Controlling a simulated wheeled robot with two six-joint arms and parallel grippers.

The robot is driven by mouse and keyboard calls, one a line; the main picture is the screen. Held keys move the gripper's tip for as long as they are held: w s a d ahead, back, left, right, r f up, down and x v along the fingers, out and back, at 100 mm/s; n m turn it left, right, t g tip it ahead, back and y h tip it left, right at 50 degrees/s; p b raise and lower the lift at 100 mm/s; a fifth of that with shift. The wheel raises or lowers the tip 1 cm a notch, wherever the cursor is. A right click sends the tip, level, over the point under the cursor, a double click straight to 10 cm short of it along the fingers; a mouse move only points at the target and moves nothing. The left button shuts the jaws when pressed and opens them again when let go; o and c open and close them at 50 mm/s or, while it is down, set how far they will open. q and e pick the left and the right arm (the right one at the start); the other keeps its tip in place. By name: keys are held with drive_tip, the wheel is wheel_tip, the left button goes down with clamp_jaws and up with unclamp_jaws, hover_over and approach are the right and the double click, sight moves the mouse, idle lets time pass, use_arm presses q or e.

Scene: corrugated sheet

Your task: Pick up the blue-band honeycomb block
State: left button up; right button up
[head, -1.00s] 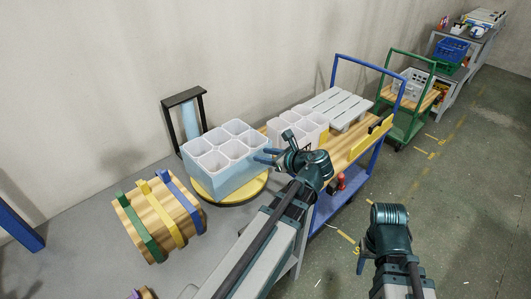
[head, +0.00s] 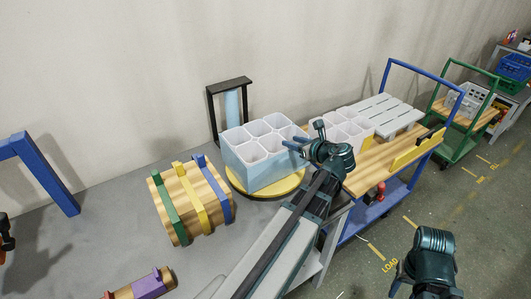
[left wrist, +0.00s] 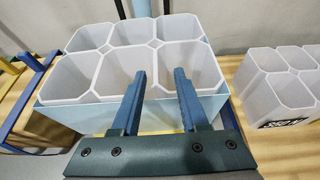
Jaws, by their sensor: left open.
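The blue-band honeycomb block (head: 258,172) is a group of white open cells wrapped in a light blue band. It stands upright on a round yellow-edged disc (head: 283,190) and fills the middle of the left wrist view (left wrist: 60,115). My left gripper (head: 302,138) is open and empty at the block's right end. In the left wrist view its two blue fingers (left wrist: 161,78) are apart and overlap the near cells; I cannot tell whether they touch a wall. My right arm shows at the lower right of the head view, but its fingers are not clear.
A second white cell block (head: 347,130) and a slatted white piece (head: 383,115) sit on a blue-framed wooden cart (head: 365,178). A black frame (head: 212,105) stands behind the disc. A banded wooden block (head: 190,200) lies left on the grey table (head: 110,235).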

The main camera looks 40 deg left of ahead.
sight(283, 138)
use_arm(q)
drive_tip(key=shift+a, duration=0.1)
drive_tip(key=b+x, duration=0.2)
drive_tip(key=x, duration=0.2)
drive_tip(key=shift+s+a+f, duration=0.15)
drive_tip(key=shift+f, duration=0.05)
drive_tip(key=shift+a, duration=0.35)
clamp_jaws()
idle(1.0)
